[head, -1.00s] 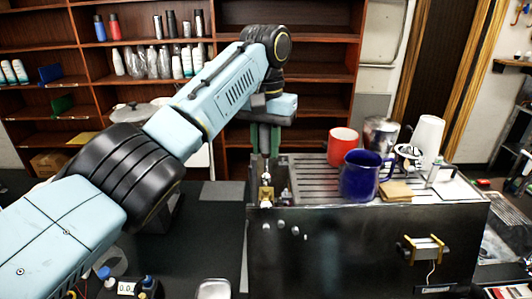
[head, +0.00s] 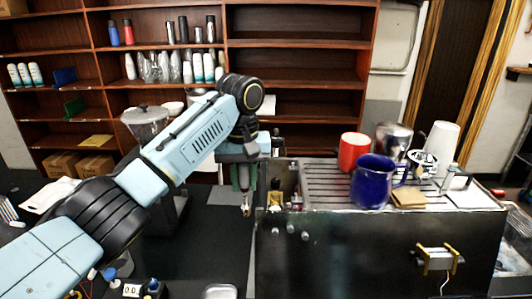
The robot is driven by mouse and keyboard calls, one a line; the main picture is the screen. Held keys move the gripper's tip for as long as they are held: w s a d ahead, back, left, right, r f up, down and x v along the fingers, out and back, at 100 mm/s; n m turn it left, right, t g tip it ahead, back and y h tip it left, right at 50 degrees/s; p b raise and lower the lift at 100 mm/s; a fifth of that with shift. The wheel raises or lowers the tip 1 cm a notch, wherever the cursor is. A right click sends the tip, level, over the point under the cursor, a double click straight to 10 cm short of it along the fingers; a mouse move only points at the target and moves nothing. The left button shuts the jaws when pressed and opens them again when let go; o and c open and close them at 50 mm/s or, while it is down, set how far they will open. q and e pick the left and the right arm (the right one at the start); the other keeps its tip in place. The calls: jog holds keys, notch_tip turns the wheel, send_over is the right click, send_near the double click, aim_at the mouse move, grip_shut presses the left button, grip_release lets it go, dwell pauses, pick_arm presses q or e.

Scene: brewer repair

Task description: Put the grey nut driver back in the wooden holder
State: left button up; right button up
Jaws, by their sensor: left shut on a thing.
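My left gripper (head: 243,178) is shut on the grey nut driver (head: 246,204) and holds it upright, with the thin shaft pointing down. The gripper hangs just left of the black brewer (head: 375,250), over the dark counter. Its fingers hide most of the driver's handle. The driver's tip appears to be clear of the small brass-coloured part (head: 275,200) at the brewer's open left end. I cannot make out the wooden holder in this view. My right gripper is not in view.
A red cup (head: 353,151), a blue mug (head: 373,184) and other cups stand on the brewer's slatted top. A grinder (head: 147,122) stands behind my left arm. A small metal tray (head: 220,291) lies at the front.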

pick_arm(q)
jog(key=s+a+f+n+b, duration=0.2)
jog(key=s+a+f+n, duration=0.1)
jog(key=s+f, duration=0.5)
jog(key=s+a+f+n+b, duration=0.3)
jog(key=s+a+f, duration=0.2)
jog(key=s+f, duration=0.4)
jog(key=shift+f+n+b, duration=0.3)
jog(key=shift+f+n, duration=0.1)
jog(key=shift+f, duration=2.05)
jog(key=shift+s, duration=0.1)
jog(key=shift+p, duration=1.8)
jog(key=shift+f, duration=0.1)
jog(key=shift+f+b, duration=0.35)
jog(key=shift+f, duration=2.05)
